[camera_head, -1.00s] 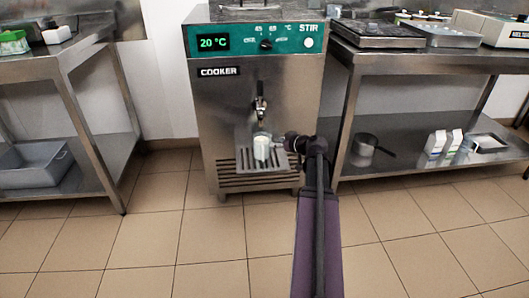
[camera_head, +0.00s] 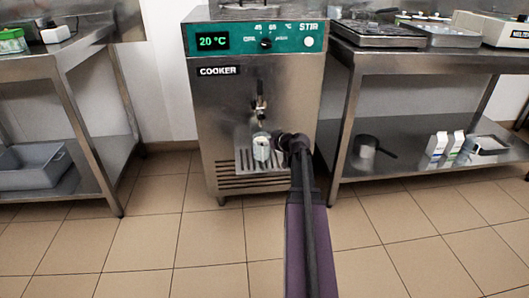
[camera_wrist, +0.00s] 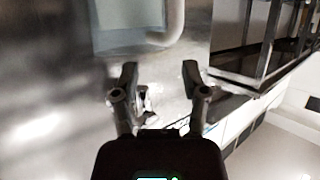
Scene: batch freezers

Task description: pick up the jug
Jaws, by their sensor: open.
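A pale, see-through jug (camera_head: 261,149) stands on the drip tray (camera_head: 243,166) below the cooker's tap (camera_head: 260,106). In the wrist view, the blurred jug (camera_wrist: 125,25) fills the upper middle, cut off by the top edge. Its curved handle (camera_wrist: 176,18) is on its right side. My gripper (camera_head: 284,142) is just right of the jug in the head view, where its fingers are hard to make out. In the wrist view my gripper (camera_wrist: 160,72) is open, with nothing visibly held between its fingertips, and the handle lies beyond them.
The cooker (camera_head: 225,110) stands between two steel tables. The left table (camera_head: 70,60) holds a grey bin (camera_head: 35,177) on its lower shelf. The right table's lower shelf (camera_head: 405,160) holds a saucepan (camera_head: 364,152) and cartons (camera_head: 437,146). The tiled floor in front is clear.

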